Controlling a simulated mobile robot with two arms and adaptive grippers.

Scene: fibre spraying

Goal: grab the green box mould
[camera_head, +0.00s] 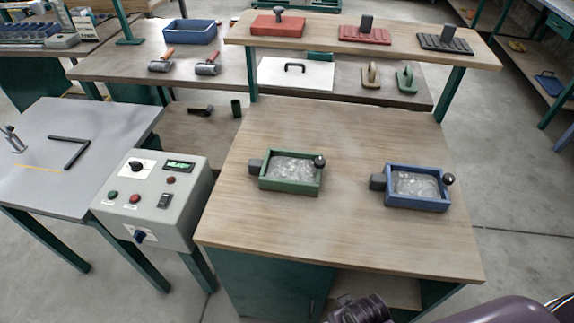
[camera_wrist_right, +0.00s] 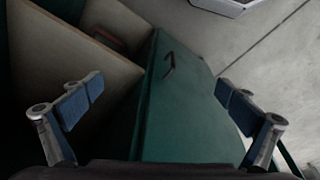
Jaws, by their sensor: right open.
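The green box mould (camera_head: 291,172) sits on the wooden workbench (camera_head: 330,235), left of its middle. It is an open green tray with a clear, shiny filling, a dark block handle on its left side and a dark ball knob at its right corner. My right gripper (camera_wrist_right: 160,105) is open and empty in the right wrist view, facing the green cabinet side and an open shelf below the bench top. It is well away from the mould. My left gripper does not show in either view.
A similar blue box mould (camera_head: 416,187) sits to the right on the same bench. A grey control box (camera_head: 155,198) stands at the bench's left edge. A raised shelf (camera_head: 300,38) with red and black blocks crosses the back. The bench front is clear.

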